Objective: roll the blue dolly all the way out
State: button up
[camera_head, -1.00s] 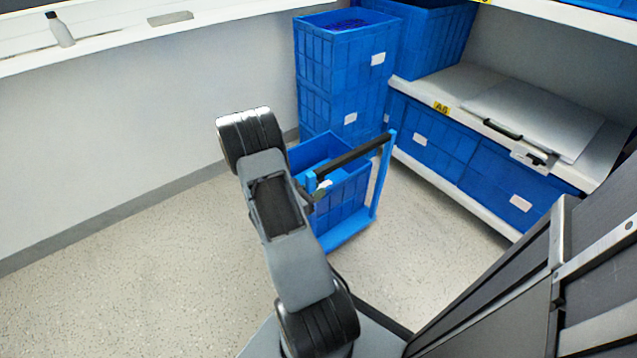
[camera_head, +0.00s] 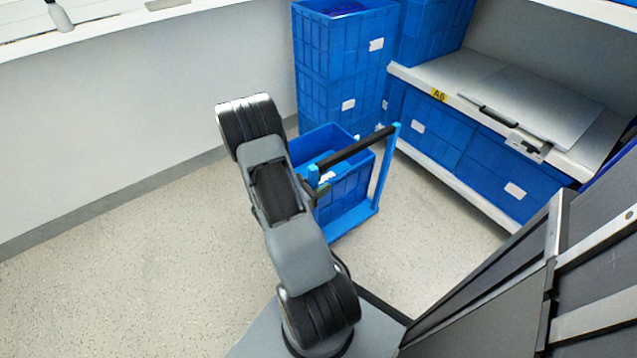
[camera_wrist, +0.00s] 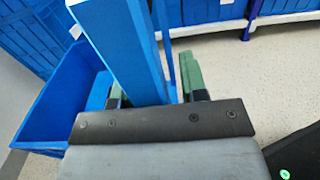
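The blue dolly (camera_head: 358,217) stands on the floor left of the shelf, carrying a blue crate (camera_head: 345,190). Its handle frame has two blue posts and a black crossbar (camera_head: 357,146). My gripper (camera_head: 314,188) is at the near left post, partly hidden behind my arm. The exact contact at the fingertips is hidden. The crate (camera_wrist: 58,105) also shows left of the post in the wrist view.
Stacked blue bins (camera_head: 345,60) stand behind the dolly. A shelf (camera_head: 450,90) with more blue bins (camera_head: 440,135) below is to the right. A white wall (camera_head: 140,110) runs along the left. The floor (camera_head: 110,270) at left front is clear.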

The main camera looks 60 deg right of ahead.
jog(key=shift+o, duration=1.3)
jog(key=p+v, duration=0.2)
jog(key=v, duration=1.1)
jog(key=shift+a+p, duration=0.35)
jog(key=shift+a, duration=0.05)
jog(key=shift+w, duration=0.1)
